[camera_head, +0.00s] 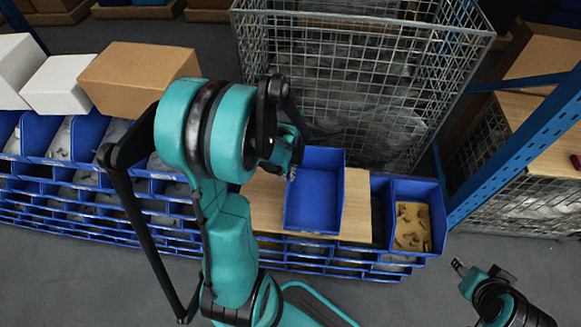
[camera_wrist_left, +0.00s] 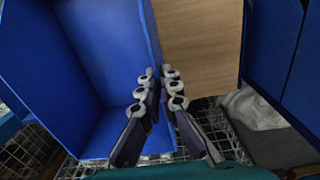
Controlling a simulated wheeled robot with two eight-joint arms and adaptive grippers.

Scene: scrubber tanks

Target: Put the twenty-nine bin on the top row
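An empty blue bin (camera_head: 315,195) is over the light wooden board at the middle of the head view. No number can be read on it. My left gripper (camera_head: 292,158) is at the bin's upper left edge. In the left wrist view the fingers of the left gripper (camera_wrist_left: 160,90) are close together on either side of the wall of the blue bin (camera_wrist_left: 80,65), shut on it. I cannot tell whether the bin rests on the board or hangs just above it. My right gripper (camera_head: 460,266) is at the lower right, away from the bins; its finger opening is unclear.
The wooden board (camera_head: 357,205) shows on both sides of the bin. A blue bin with brown parts (camera_head: 411,228) stands to its right. Several filled bins (camera_head: 75,138) and boxes (camera_head: 135,75) are at the left. A wire cage (camera_head: 350,90) stands behind; a blue post (camera_head: 515,150) is at right.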

